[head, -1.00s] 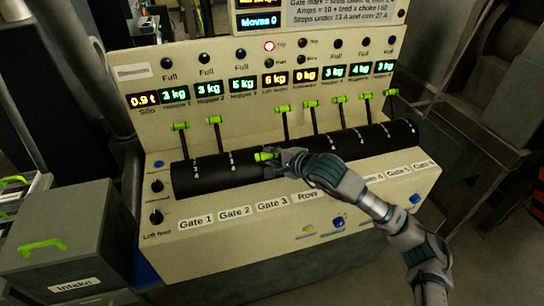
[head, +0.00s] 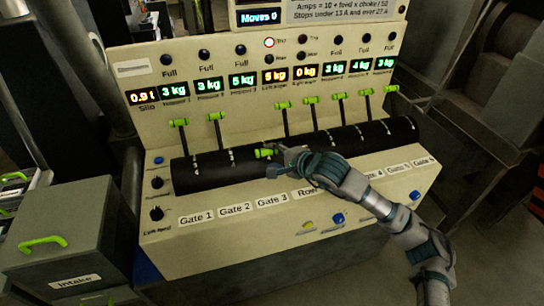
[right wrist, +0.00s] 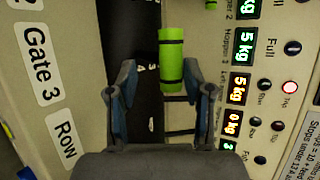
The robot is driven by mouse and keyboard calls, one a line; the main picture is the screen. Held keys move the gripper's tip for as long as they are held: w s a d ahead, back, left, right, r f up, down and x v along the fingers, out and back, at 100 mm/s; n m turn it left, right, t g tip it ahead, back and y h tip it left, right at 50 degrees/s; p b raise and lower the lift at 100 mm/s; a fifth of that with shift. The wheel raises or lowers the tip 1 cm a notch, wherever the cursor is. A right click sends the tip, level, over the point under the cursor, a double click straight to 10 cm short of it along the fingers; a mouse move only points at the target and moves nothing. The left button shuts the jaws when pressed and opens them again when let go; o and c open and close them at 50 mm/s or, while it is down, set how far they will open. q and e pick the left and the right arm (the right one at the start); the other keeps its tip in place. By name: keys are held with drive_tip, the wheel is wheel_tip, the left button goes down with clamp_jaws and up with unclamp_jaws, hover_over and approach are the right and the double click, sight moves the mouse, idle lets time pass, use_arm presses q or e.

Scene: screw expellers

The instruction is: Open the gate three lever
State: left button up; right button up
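The gate three lever has a green handle (head: 264,154), lying low over the black slotted cover, above the Gate 3 label (head: 272,202). It sits nearer the front than the other levers. In the right wrist view the green handle (right wrist: 171,60) has dark bands. My right gripper (head: 274,163) is beside this handle. In the right wrist view its fingers (right wrist: 167,85) are spread, one on each side of the handle's near end, with gaps between. My left gripper is not in view.
Several other green-handled levers stand raised, including the gate one lever (head: 180,123), gate two lever (head: 215,117) and row lever (head: 283,105). Displays and lamps line the panel behind. A grey Intake box (head: 62,230) stands at left.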

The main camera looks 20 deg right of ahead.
drive_tip(key=v, duration=1.1)
drive_tip(key=shift+f, duration=0.1)
